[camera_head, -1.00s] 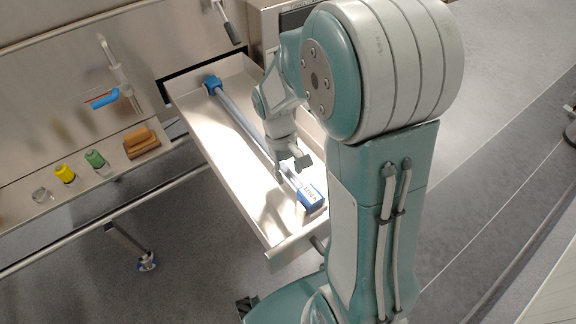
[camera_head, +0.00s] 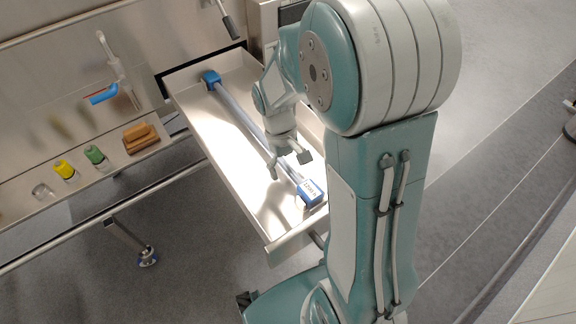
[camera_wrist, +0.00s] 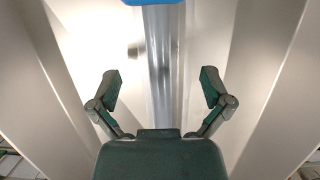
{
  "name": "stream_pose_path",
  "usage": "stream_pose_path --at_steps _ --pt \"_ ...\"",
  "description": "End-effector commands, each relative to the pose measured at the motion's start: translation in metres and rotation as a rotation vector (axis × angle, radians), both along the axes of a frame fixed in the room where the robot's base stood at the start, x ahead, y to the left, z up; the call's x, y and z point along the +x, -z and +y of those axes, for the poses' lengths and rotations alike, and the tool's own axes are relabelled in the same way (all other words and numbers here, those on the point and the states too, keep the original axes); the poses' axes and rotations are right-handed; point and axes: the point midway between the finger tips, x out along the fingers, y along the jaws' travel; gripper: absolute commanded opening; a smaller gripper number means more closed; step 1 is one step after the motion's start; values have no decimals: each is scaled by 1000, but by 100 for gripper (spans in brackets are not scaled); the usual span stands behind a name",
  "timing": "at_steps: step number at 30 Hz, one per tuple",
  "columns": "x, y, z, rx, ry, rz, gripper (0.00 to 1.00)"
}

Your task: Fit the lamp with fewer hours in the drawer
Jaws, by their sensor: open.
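A long tubular lamp (camera_head: 240,122) with blue end caps lies lengthwise in the open metal drawer (camera_head: 218,168). Its near cap (camera_head: 311,193) bears a printed label that I cannot read surely. My gripper (camera_head: 288,163) is open over the near part of the lamp. In the wrist view the lamp's clear tube (camera_wrist: 162,70) runs between the two spread fingers of my gripper (camera_wrist: 161,92), with a blue cap (camera_wrist: 152,2) at the top edge. The fingers do not appear to touch the tube. No second lamp shows.
A metal ledge left of the drawer holds a brown block (camera_head: 141,138), a green item (camera_head: 95,155), a yellow item (camera_head: 65,170) and a small clear one (camera_head: 42,191). A blue-handled tool (camera_head: 104,94) is on the wall. Grey floor lies open at right.

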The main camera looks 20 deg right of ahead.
Motion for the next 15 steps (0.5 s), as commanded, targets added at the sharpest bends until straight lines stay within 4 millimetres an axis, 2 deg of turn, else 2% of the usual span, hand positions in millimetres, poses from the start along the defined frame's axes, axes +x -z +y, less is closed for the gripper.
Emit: stream_pose_path --at_steps 4,7,15 --pt "1 -3 0 0 0 0 99" --pt "5 -14 1 0 0 -4 99" --pt "20 -67 4 -1 -1 -5 99"
